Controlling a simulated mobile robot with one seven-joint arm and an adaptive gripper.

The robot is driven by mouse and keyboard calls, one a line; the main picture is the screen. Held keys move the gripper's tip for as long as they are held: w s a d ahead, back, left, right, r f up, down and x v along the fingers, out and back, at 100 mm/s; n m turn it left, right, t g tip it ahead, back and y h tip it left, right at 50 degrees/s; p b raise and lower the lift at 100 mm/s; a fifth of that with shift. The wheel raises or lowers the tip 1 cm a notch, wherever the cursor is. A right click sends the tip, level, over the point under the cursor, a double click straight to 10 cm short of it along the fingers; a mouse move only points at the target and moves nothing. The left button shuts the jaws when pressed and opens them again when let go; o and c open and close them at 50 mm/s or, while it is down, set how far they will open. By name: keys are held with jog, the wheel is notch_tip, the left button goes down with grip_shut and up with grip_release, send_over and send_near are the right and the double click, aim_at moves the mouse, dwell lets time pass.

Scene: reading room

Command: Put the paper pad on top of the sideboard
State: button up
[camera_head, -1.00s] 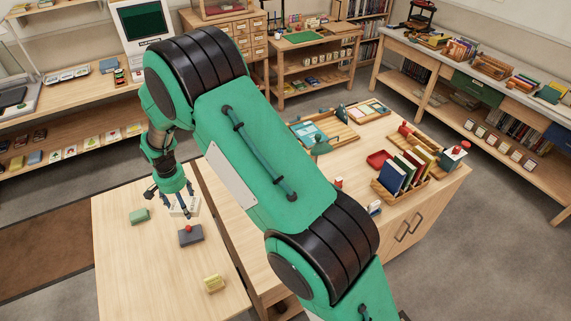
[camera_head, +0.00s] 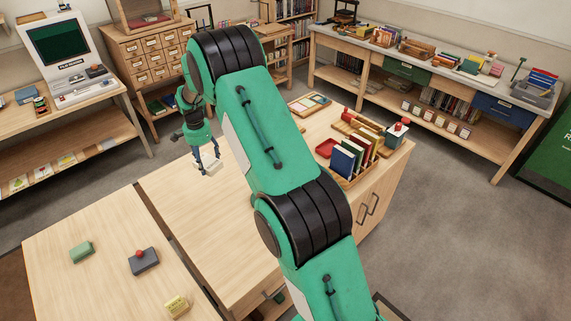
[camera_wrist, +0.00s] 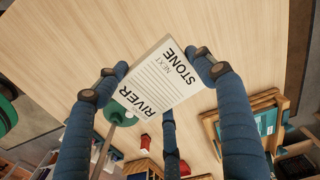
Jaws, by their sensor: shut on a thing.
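The paper pad (camera_head: 211,164) is a small white block held at the tips of my gripper (camera_head: 205,166). In the wrist view, the pad (camera_wrist: 154,80) shows lines and the words "RIVER", "NEXT" and "STONE", and the blue fingers of my gripper (camera_wrist: 152,82) close around it. The sideboard (camera_head: 205,220) is a pale wooden cabinet with handled doors. The pad is over the far left part of its top, seemingly above the surface; the exact gap is unclear. My arm hides the middle of the top.
The adjoining table (camera_head: 90,290) bears a green block (camera_head: 81,252), a dark stamp (camera_head: 144,261) and a yellow block (camera_head: 177,305).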

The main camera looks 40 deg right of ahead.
jog(key=d+m+b, duration=0.1)
jog(key=d+m, duration=0.2)
jog(key=d, duration=0.9)
send_over(235, 179)
jog(key=shift+d+f, duration=0.15)
jog(key=shift+f, duration=2.25)
jog(key=shift+f, duration=0.1)
jog(key=shift+f+b, duration=0.6)
jog(key=shift+f, duration=2.4)
jog(key=shift+f+b, duration=0.3)
jog(key=shift+f, duration=1.6)
jog(key=shift+f, duration=0.1)
